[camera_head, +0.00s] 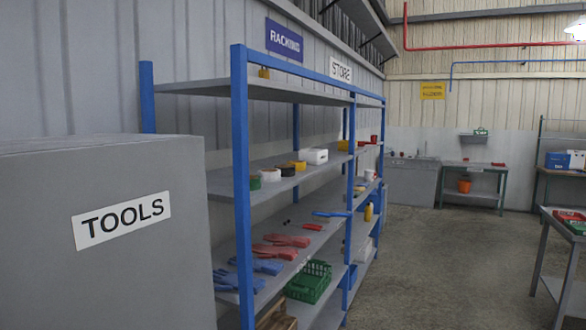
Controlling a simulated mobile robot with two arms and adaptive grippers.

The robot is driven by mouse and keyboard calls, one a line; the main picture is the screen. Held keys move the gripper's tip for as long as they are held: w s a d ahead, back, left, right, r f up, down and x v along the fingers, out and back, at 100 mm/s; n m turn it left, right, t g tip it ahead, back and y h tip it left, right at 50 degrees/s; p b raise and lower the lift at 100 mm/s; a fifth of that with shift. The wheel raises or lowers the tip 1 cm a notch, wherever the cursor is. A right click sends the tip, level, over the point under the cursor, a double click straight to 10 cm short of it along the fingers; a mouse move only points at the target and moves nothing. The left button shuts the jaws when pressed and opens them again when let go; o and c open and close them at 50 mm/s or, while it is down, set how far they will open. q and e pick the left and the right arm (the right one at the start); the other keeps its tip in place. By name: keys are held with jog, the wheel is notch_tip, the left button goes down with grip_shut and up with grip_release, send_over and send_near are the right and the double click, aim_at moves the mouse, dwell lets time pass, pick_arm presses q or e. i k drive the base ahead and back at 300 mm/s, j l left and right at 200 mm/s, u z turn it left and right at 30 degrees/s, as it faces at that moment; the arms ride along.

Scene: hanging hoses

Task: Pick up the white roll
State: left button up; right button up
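A white roll (270,175) sits on the second shelf from the top of the blue-framed rack. It stands in a row, between a green roll (255,183) on its left and a black roll (287,171) on its right. A pale roll-like object (369,175) also shows on the rack's far section; it is too small to tell what it is. Neither of my grippers is in view.
A grey cabinet (122,220) labelled TOOLS stands close at left, beside the blue-framed rack (242,180). A yellow roll (298,165) and white box (314,156) share the shelf. Gloves lie on the shelf below. The concrete floor (440,260) is open at right, before a table (560,222).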

aim_at(269, 175)
jog(key=u, duration=0.3)
jog(key=i+l+u, duration=0.15)
jog(key=l+u, duration=1.25)
